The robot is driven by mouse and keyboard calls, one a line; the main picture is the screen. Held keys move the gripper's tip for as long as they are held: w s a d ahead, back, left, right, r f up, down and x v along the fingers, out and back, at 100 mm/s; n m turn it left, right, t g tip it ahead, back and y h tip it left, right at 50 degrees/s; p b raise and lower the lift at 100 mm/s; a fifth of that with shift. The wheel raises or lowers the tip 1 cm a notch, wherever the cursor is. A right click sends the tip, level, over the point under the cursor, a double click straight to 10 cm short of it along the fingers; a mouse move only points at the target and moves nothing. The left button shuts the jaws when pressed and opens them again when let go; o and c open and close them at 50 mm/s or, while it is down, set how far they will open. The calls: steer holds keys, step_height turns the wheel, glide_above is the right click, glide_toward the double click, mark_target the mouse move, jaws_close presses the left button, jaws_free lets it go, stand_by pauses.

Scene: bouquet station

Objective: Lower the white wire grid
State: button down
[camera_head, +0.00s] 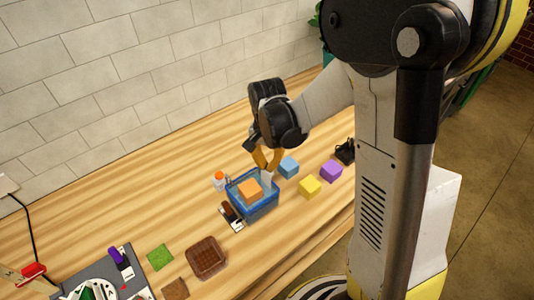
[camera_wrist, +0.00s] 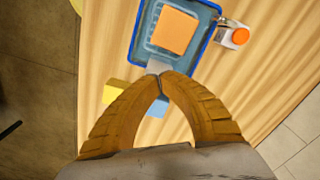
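A blue tub (camera_head: 266,206) stands on the wooden table, and it also shows in the wrist view (camera_wrist: 207,48). An orange block (camera_head: 250,190) lies in it, flat on a pale rectangular frame (camera_wrist: 150,43) that looks like the white wire grid; its wires are too small to make out. A whitish upright tab (camera_head: 267,178) rises at the tub's near-right inner side, and my gripper's yellow fingers (camera_wrist: 157,76) close together on it. The tab looks like the grid's handle. How far the grid sits above the tub's floor is hard to tell.
Blue (camera_head: 288,167), yellow (camera_head: 310,187) and purple (camera_head: 331,171) blocks stand right of the tub. An orange-capped bottle (camera_head: 219,181) stands close by. A brown tray (camera_head: 207,257) and a green square (camera_head: 160,257) lie to the left. A tiled wall is behind.

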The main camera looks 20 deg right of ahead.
steer(key=shift+f, duration=0.4)
steer(key=shift+r+p, duration=1.5)
steer(key=shift+r, duration=1.15)
steer(key=b, duration=0.1)
steer(key=s+n+b, duration=0.1)
steer(key=shift+r+t+b, duration=0.2)
steer(key=shift+t+b, duration=0.2)
steer(key=s+f+n+t+b, duration=0.1)
steer(key=s+n+t+b, duration=0.5)
steer(key=s+b, duration=0.5)
steer(key=n+b, duration=0.1)
steer(key=b, duration=0.2)
steer(key=shift+s+f, duration=0.25)
steer(key=shift+s, duration=0.1)
